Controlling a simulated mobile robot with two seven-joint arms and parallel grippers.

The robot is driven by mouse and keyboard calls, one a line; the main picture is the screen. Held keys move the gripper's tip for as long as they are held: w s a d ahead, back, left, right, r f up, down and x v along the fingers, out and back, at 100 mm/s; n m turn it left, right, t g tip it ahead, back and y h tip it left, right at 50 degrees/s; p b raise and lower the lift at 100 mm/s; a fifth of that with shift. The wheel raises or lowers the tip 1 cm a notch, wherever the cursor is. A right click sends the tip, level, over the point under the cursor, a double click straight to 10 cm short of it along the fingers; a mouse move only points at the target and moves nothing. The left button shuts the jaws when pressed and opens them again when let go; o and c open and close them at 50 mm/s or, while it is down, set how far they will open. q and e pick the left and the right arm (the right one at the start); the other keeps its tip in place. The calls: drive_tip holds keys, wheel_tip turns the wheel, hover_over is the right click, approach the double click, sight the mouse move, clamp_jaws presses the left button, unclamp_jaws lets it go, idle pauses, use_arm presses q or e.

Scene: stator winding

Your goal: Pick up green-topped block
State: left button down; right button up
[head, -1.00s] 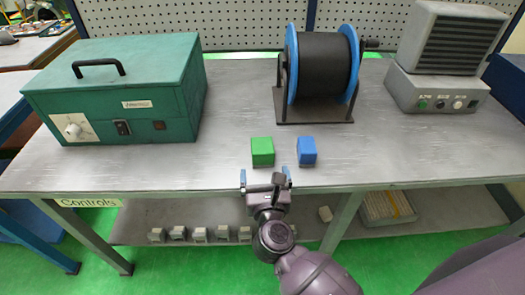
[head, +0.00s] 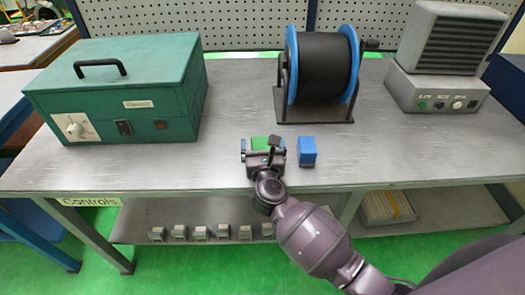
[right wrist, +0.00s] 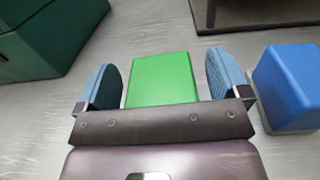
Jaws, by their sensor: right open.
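The green-topped block (head: 260,142) stands on the grey table, mostly covered by my right gripper in the head view. In the right wrist view its green top (right wrist: 162,80) lies between the two blue finger pads. My right gripper (head: 262,146) is open, with one finger on each side of the block and a visible gap at each side. The right wrist view also shows the open gripper (right wrist: 163,85). Its lower sides are hidden. My left gripper is not in view.
A blue-topped block (head: 307,150) stands close to the right finger. A green box with a handle (head: 120,90) is at the left. A black wire spool on a stand (head: 322,68) is behind. A grey device (head: 440,85) is at the right. Free table lies right of the blue block.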

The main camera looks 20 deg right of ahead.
drive_tip(key=shift+w, duration=0.1)
drive_tip(key=shift+c, duration=1)
drive_tip(key=c, duration=1)
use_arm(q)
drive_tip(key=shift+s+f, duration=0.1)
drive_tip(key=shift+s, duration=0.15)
use_arm(e)
drive_tip(key=shift+c, duration=0.2)
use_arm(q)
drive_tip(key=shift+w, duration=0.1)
use_arm(e)
drive_tip(key=shift+r, duration=0.1)
